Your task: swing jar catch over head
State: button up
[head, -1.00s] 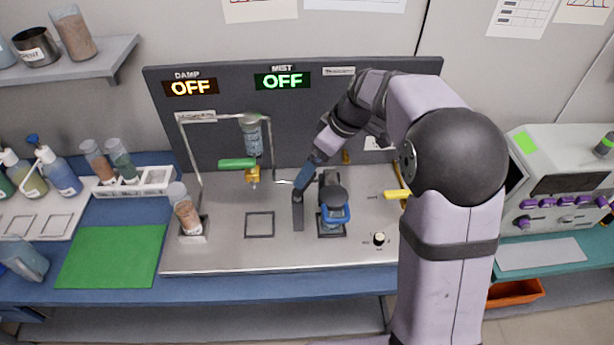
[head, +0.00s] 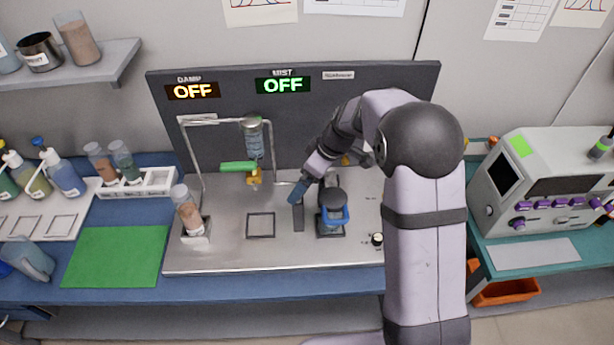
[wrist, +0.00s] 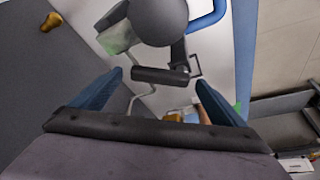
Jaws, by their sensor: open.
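A dark rounded head (head: 332,198) with a blue loop (head: 345,214) stands on a small base on the steel deck. It also shows at the top of the wrist view (wrist: 158,18), with the blue loop (wrist: 210,20) to its right. A dark bar (wrist: 158,75) with a thin wire loop (wrist: 194,66) sticks out below the head; it looks like the catch, but I cannot be sure. My gripper (head: 298,193) is just left of the head. In the wrist view my open gripper (wrist: 160,80) has its blue fingers either side of the bar, apparently holding nothing. Contact cannot be told.
A hanging jar (head: 254,140) with a green handle (head: 238,167) and brass valve stands left of my gripper. A dark panel (head: 225,115) rises behind. A square outline (head: 260,226) marks clear deck.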

jog(key=shift+f, duration=0.15)
jog(key=c, duration=1.5)
jog(key=shift+c, duration=0.2)
